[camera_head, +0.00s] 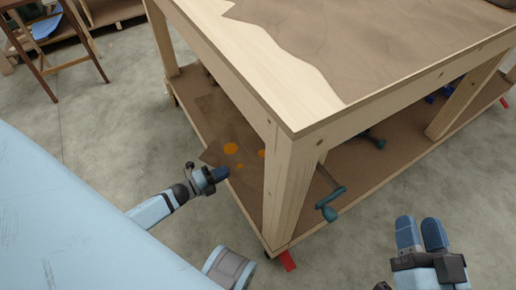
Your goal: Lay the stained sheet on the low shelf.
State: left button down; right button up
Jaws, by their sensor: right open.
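The stained sheet (214,154) is thin and brown with orange spots. It shows at the low shelf's near left edge, with one corner jutting out past the edge. Part of it is hidden behind the table's front leg. The low shelf (236,193) is a brown board under the wooden worktable. My left gripper (221,174) is at the sheet's near edge, and its fingers look closed on it. Whether the sheet rests flat on the shelf or is held just above it is hard to tell.
The worktable (290,80) stands over the shelf, and its thick front leg (288,190) is right of the sheet. A teal clamp handle (328,203) sticks out beside that leg. A wooden stool (62,50) is at upper left. The concrete floor around is mostly clear.

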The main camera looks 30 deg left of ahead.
pick_arm(q)
notch_tip(320, 180, down, 20)
jog(key=b, duration=1)
jog(key=shift+w, duration=0.15)
pick_arm(e)
jog(key=w+d+f+n+y, duration=0.1)
jog(key=w+f+n, duration=0.2)
jog(key=f+n, duration=0.2)
jog(key=shift+w+d, duration=0.15)
jog(key=shift+d, duration=0.1)
pick_arm(q)
jog(key=c, duration=1.8)
grip_release()
jog(key=shift+f, duration=0.15)
jog(key=o, duration=0.4)
jog(key=shift+o, duration=0.2)
